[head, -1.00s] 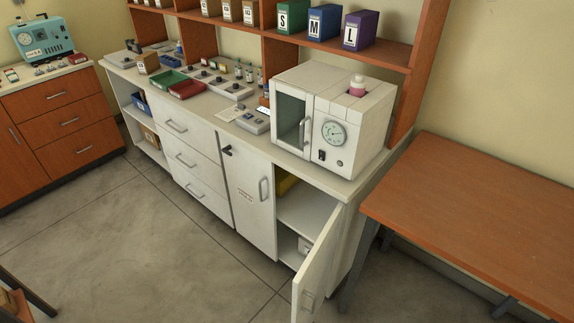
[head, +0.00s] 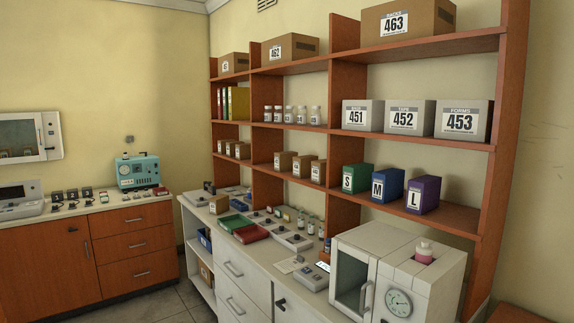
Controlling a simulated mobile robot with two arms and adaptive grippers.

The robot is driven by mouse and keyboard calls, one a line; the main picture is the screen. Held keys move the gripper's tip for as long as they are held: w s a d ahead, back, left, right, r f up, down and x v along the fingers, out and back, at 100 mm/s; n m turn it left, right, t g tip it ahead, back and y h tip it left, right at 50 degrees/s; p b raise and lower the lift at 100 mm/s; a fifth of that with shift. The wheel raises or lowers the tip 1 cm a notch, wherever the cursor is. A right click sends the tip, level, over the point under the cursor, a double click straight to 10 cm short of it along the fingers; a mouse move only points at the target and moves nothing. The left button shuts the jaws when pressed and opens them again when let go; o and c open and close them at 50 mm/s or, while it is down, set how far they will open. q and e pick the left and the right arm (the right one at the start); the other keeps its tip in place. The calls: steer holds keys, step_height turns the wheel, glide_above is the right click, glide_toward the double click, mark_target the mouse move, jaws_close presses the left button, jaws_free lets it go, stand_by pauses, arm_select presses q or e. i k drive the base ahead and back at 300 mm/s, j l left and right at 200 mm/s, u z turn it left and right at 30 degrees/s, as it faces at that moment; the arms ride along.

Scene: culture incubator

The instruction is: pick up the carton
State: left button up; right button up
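Several boxes could be the carton; I cannot tell which is meant. Brown cartons stand on the top shelf: one at the left (head: 234,64), one marked 462 (head: 290,48), one marked 463 (head: 407,22). Grey boxes marked 451 (head: 362,115), 452 (head: 409,117) and 453 (head: 463,120) stand below. Green S (head: 357,178), blue M (head: 387,187) and purple L (head: 423,195) boxes stand on the lower shelf. Small brown cartons (head: 302,166) stand left of them. A brown box (head: 206,272) is in the counter's open side. Neither gripper is in view.
Green (head: 236,222) and red (head: 252,233) trays and small instruments crowd the counter. A wooden cabinet (head: 125,251) with a teal device (head: 138,171) stands left.

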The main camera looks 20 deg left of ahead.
mark_target(282, 160)
steer(key=i+j, duration=0.15)
steer(key=j, duration=0.25)
steer(key=i+j, duration=0.15)
steer(key=j, duration=0.25)
steer(key=i+j, duration=0.2)
steer(key=j, duration=0.2)
steer(key=i+j, duration=0.15)
steer(key=j, duration=0.25)
